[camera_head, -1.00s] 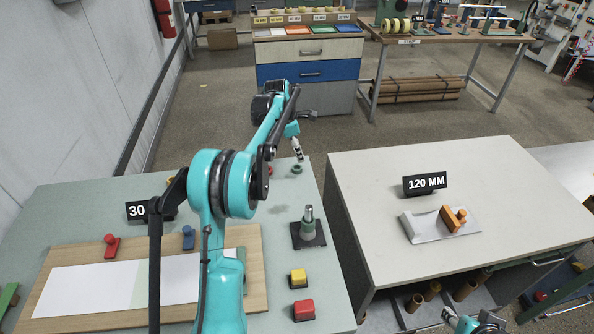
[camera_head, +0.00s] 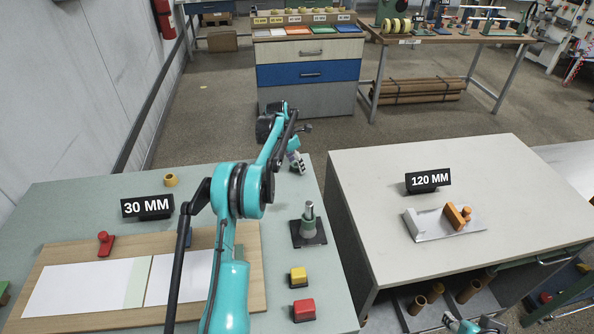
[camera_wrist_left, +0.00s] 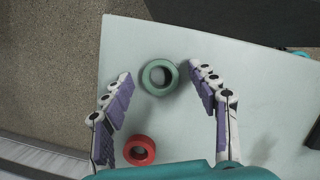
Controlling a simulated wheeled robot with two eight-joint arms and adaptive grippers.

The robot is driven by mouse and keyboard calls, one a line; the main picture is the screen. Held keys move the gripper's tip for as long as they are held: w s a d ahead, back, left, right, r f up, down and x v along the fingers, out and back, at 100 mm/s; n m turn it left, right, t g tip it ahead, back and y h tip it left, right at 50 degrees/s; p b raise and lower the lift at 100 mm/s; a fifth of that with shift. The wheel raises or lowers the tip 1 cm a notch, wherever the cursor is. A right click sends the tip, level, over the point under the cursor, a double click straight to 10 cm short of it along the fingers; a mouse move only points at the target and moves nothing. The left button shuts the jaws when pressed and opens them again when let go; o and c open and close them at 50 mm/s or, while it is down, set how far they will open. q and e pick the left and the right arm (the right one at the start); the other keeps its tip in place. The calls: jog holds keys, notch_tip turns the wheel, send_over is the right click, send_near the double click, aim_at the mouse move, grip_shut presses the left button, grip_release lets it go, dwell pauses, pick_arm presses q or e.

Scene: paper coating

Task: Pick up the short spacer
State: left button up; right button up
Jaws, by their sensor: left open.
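A green ring (camera_wrist_left: 147,80) lies on the table in the left wrist view, between the fingertips of my left gripper (camera_wrist_left: 159,70). A red ring (camera_wrist_left: 150,146) lies lower, near the left finger. In the head view, my left gripper (camera_head: 297,163) is over the far right corner of the left table, and the green and red rings are hidden there. A yellow ring (camera_head: 170,180) stands farther left. I cannot tell from the frames which ring is the short spacer. The left gripper is open and empty.
A "30 MM" sign (camera_head: 148,208) and a wooden board (camera_head: 50,300) with paper are on the left table (camera_head: 90,200). A post on a dark base (camera_head: 309,232), a yellow button (camera_head: 298,276) and a red button (camera_head: 304,309) are nearby. A gap separates the right table (camera_head: 370,180).

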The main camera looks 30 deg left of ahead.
pick_arm(q)
jog(key=c, duration=1.2)
jog(key=shift+r, duration=0.15)
